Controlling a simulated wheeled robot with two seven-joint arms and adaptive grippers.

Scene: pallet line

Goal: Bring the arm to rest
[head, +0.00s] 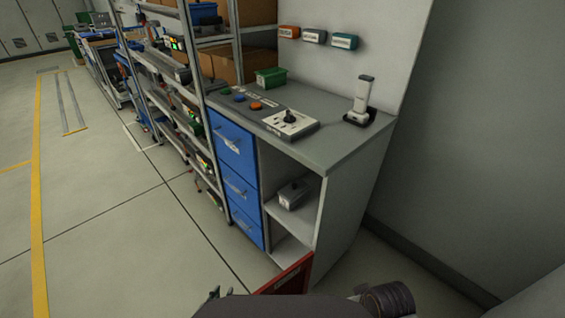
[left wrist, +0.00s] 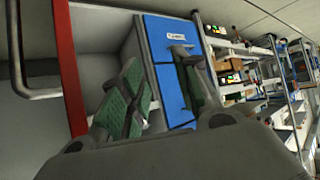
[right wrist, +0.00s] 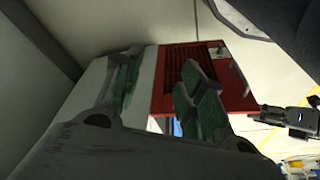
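My left gripper (head: 222,293) barely shows at the bottom edge of the head view, as green-padded tips beside my dark arm. In the left wrist view (left wrist: 158,72) its two fingers are spread with nothing between them; the cabinet's blue drawers (left wrist: 172,72) are behind them. My right gripper shows in the right wrist view (right wrist: 162,66), its fingers apart and empty, with a red door (right wrist: 200,78) beyond. I cannot make out the right gripper in the head view.
A grey-topped cabinet (head: 345,140) carries a joystick box (head: 290,123), coloured buttons and a green bin (head: 270,77). The red door (head: 288,279) stands open low in front. Shelving (head: 170,70) runs away at the left. Open floor (head: 110,220) lies left, a wall right.

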